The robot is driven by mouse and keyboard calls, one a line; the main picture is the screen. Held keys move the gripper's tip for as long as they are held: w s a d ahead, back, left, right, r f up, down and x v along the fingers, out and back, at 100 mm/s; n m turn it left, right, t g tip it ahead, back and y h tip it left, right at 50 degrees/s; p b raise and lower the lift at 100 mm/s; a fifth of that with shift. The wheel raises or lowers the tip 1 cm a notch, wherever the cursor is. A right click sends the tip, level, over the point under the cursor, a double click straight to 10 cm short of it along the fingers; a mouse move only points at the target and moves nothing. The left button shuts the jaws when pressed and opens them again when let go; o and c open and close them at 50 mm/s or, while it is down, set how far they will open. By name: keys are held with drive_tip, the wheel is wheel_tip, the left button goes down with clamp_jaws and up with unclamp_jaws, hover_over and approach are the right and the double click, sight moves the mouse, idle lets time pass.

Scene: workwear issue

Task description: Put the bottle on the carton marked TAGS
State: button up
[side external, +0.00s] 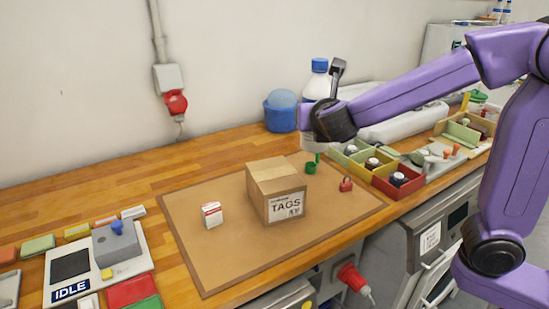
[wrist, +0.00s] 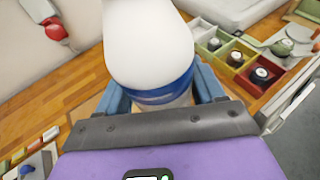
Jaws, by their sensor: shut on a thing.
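The bottle (side external: 317,86) is white with a blue cap and stands upright in my gripper (side external: 314,118). It is held in the air, behind and to the right of the carton. In the wrist view, the white bottle (wrist: 148,45) with a blue band fills the space between the blue jaws. The carton marked TAGS (side external: 264,183) is a closed brown box on the brown mat, its label facing the front right. The bottle and carton are apart. I cannot make out the carton in the wrist view.
A small red-and-white box (side external: 212,215), a green cup-like item (side external: 311,168) and a red padlock (side external: 346,185) lie on the mat (side external: 215,254). Colored bins (side external: 398,181) stand at right. A blue tub (side external: 280,114) stands by the wall. The mat's front is clear.

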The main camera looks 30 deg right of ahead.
drive_tip(key=shift+w+a+f, duration=0.5)
drive_tip(key=shift+w+f, duration=1.5)
drive_tip(key=shift+f, duration=0.05)
drive_tip(key=shift+w+a+f, duration=0.5)
drive_tip(key=shift+w+f, duration=1.45)
drive_tip(key=shift+f, duration=0.05)
drive_tip(key=shift+w+a+f, duration=0.5)
drive_tip(key=shift+w+f, duration=1.5)
drive_tip(key=shift+f, duration=0.05)
drive_tip(key=shift+f, duration=0.1)
drive_tip(key=o, duration=1.3)
drive_tip(key=shift+f, duration=0.1)
drive_tip(key=shift+r, duration=0.2)
drive_tip(key=v, duration=1.2)
